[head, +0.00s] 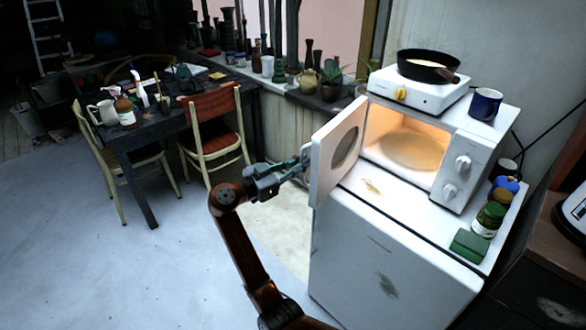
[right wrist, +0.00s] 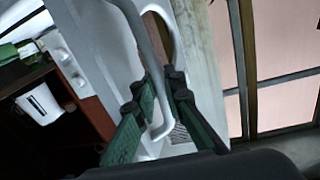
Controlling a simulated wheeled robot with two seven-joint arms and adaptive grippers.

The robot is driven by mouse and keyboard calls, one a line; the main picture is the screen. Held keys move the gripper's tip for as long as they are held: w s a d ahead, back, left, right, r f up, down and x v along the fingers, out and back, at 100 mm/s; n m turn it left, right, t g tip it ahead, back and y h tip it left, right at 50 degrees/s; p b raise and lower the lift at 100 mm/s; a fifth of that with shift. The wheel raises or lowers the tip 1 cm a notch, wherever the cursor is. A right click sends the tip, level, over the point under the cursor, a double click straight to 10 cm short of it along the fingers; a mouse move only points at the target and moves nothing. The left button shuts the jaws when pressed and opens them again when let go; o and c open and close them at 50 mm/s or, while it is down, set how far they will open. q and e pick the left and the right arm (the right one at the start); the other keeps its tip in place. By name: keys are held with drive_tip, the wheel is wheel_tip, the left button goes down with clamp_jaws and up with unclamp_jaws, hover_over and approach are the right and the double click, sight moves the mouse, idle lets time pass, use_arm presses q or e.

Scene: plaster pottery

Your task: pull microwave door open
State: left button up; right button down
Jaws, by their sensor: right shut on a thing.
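The white microwave (head: 450,165) stands on a white cabinet, its lit interior and turntable showing. Its door (head: 336,150) is swung well open to the left, with a round window. My right gripper (head: 306,160) is at the door's outer side, near its left edge. In the right wrist view, the green fingers of my right gripper (right wrist: 160,85) are closed around the pale door handle (right wrist: 138,40). The fingertips hide part of the handle. My left gripper is in neither view.
A hot plate (head: 420,92) with a black pan and a blue mug (head: 485,104) stand on the microwave. Jars and a green box (head: 469,245) sit on the cabinet's right side. A dark table (head: 150,130) and chairs stand at left. The floor between is clear.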

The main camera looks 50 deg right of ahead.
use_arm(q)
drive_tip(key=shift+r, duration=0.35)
use_arm(e)
drive_tip(key=shift+w, duration=0.3)
drive_tip(key=c, duration=2.3)
unclamp_jaws()
drive_tip(key=shift+a, duration=0.15)
drive_tip(key=v, duration=1.1)
drive_tip(key=shift+w+a, duration=0.2)
drive_tip(key=shift+a, duration=0.2)
drive_tip(key=shift+f, duration=0.1)
